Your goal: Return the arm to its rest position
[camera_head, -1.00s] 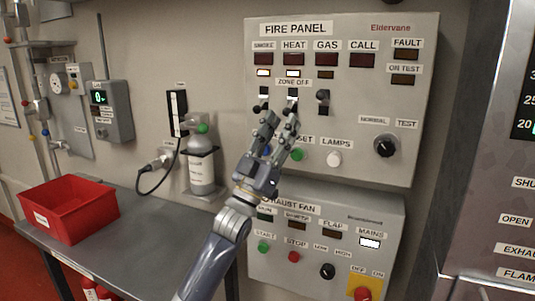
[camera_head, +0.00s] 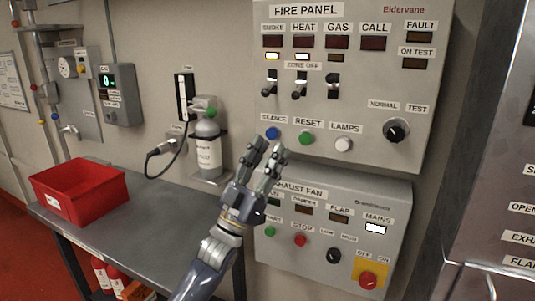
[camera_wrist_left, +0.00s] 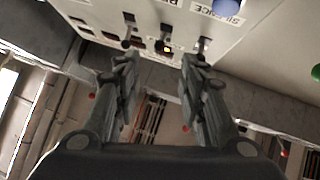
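My left gripper (camera_head: 268,152) is in front of the lower part of the fire panel (camera_head: 385,80), below the zone-off switches and beside the blue silence button (camera_head: 272,133). Its two fingers are apart with nothing between them, and the left wrist view shows the same gap (camera_wrist_left: 160,75). The zone-off switches for smoke (camera_head: 271,85), heat (camera_head: 299,88) and gas (camera_head: 333,88) stand above the gripper. The small lamps under smoke and heat are lit; the one under gas is dark. My right gripper is not in view.
The exhaust fan box (camera_head: 395,215) is below the panel, partly behind my gripper. A grey table (camera_head: 165,215) at left holds a red bin (camera_head: 80,190). A gas cylinder (camera_head: 208,150) and a cable hang near it. A metal cabinet (camera_head: 490,190) stands at right.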

